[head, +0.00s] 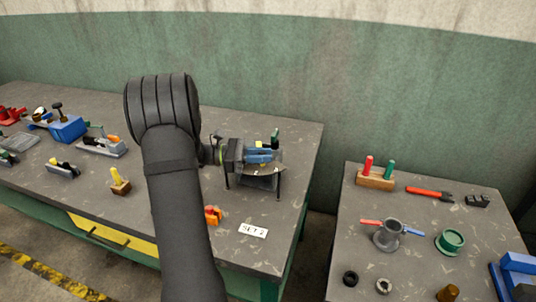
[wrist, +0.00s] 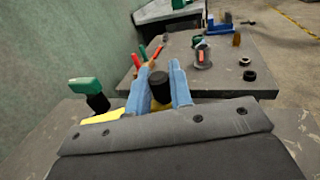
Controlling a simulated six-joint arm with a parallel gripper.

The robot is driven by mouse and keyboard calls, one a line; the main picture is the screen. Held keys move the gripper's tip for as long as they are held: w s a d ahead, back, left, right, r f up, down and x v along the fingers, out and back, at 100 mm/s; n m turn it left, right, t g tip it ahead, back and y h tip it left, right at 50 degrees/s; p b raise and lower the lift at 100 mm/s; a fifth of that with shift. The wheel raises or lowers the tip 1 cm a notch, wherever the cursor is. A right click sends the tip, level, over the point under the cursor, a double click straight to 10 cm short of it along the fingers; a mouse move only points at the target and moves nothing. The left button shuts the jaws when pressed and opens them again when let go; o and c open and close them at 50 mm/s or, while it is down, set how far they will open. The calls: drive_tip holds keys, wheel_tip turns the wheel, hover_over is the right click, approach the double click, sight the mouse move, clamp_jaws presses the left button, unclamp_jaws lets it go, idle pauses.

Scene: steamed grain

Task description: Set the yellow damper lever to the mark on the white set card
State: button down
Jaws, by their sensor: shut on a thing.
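The white set card (head: 253,230) lies on the left bench and reads "SET 2". My gripper (head: 262,156) has its blue fingers at a dark stand-mounted device near the bench's right end. In the wrist view my gripper (wrist: 160,85) is shut on the black knob (wrist: 160,92) of the yellow damper lever. A yellow part of the lever (wrist: 103,117) shows beside the left finger; a little yellow also shows in the head view (head: 260,144). A pale scale plate (head: 267,170) is partly visible below the gripper; its marks cannot be read.
A green-topped black handle (wrist: 86,88) stands left of my fingers, close by. An orange object (head: 213,214) lies near the card. The right bench (head: 347,225) stands across a gap, with a valve (head: 387,236) and tools.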

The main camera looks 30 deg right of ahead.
drive_tip(key=shift+w+a+m+g+y, duration=0.2)
drive_tip(key=shift+a+m+g+y, duration=0.3)
drive_tip(key=shift+g, duration=0.25)
drive_tip(key=shift+w+a+m+g+y, duration=0.2)
drive_tip(key=shift+a+m+g+y, duration=0.15)
drive_tip(key=shift+m+g, duration=0.35)
drive_tip(key=c, duration=1.3)
unclamp_jaws()
drive_tip(key=shift+c, duration=0.2)
drive_tip(key=shift+r, duration=0.2)
wheel_tip(320, 180, up, 4)
drive_tip(key=shift+s+d+r, duration=0.1)
drive_tip(key=s+d+r, duration=0.5)
drive_tip(key=s+r, duration=0.1)
drive_tip(key=s, duration=0.4)
drive_tip(key=shift+d+r, duration=0.15)
drive_tip(key=shift+r, duration=0.05)
